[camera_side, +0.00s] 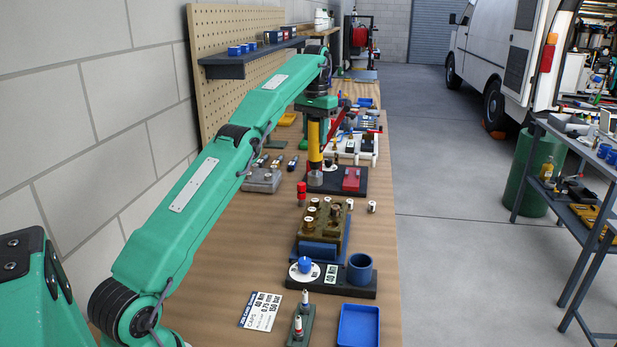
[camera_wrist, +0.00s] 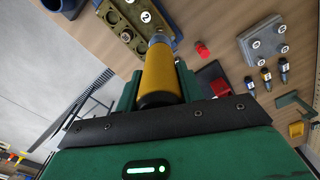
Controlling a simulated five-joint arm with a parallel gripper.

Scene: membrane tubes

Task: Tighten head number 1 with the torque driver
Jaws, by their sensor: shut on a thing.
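My gripper (camera_side: 318,108) is shut on the yellow torque driver (camera_side: 314,140), which hangs upright with its grey socket (camera_side: 315,179) down. The socket shows in front of a dark base in the side view; its height is hard to judge. In the wrist view the driver (camera_wrist: 161,75) points away from me, its tip beside or over the edge of the brass block (camera_wrist: 128,36). The block carries several round heads (camera_side: 323,208). A head labelled 2 (camera_wrist: 146,17) is readable in the wrist view; I cannot make out head number 1.
A dial with a blue knob (camera_side: 305,265), a blue cup (camera_side: 360,270) and a blue tray (camera_side: 358,328) are nearer the camera. A printed card (camera_side: 262,310) lies left. A grey block (camera_side: 262,180) and a red block (camera_side: 351,180) stand near the driver. Bare table shows at left.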

